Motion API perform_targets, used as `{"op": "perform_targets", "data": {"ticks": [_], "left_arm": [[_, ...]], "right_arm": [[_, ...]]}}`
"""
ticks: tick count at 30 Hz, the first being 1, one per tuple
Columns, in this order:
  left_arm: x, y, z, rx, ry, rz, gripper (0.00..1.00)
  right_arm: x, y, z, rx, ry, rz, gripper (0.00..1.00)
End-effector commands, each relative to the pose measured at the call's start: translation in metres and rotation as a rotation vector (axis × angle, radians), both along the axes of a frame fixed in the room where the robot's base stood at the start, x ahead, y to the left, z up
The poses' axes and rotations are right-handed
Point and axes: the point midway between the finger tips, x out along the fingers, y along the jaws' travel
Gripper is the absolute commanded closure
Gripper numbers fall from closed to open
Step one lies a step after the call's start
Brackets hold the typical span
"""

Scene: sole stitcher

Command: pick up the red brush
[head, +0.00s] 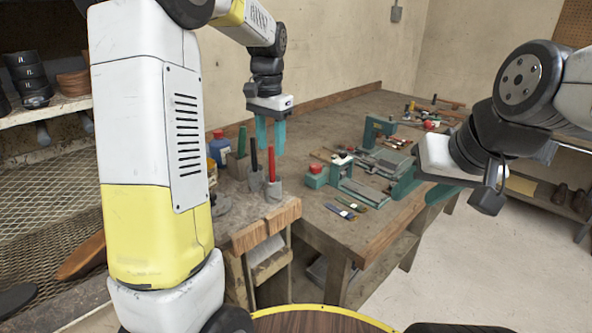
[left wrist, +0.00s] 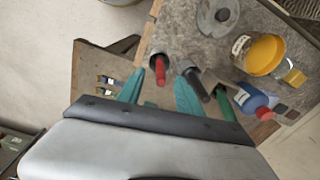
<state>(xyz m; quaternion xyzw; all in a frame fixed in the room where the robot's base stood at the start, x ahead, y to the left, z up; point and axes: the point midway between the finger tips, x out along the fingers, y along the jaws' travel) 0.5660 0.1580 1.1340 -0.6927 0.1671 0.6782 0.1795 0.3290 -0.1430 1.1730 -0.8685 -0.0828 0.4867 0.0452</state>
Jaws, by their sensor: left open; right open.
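The red brush (head: 272,163) stands upright with its handle up in a small grey holder (head: 273,190) on the near end of the workbench. My left gripper (head: 270,137) points down above it, with its teal fingers apart and nothing between them that I can make out as gripped.
A black-handled tool (head: 254,153) and a green-handled tool (head: 242,141) stand in holders close left of the red brush. A blue bottle (head: 218,150) is further left. A teal machine with a red knob (head: 316,168) and several hand tools lie on the workbench (head: 330,225).

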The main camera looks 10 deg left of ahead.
Motion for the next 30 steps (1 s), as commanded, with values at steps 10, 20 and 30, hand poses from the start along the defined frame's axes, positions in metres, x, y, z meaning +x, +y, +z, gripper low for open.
{"op": "perform_targets", "data": {"ticks": [10,20,30], "left_arm": [[0.005,0.001,-0.03,0.011,0.017,-0.013,0.58],[0.002,0.005,-0.075,0.01,0.016,-0.011,0.58],[0.003,0.005,-0.083,0.009,0.012,-0.011,0.6]], "right_arm": [[0.0,0.0,0.0,0.0,0.0,0.0,0.55],[0.0,0.0,0.0,0.0,0.0,0.0,0.55],[0.0,0.0,0.0,0.0,0.0,0.0,0.55]]}}
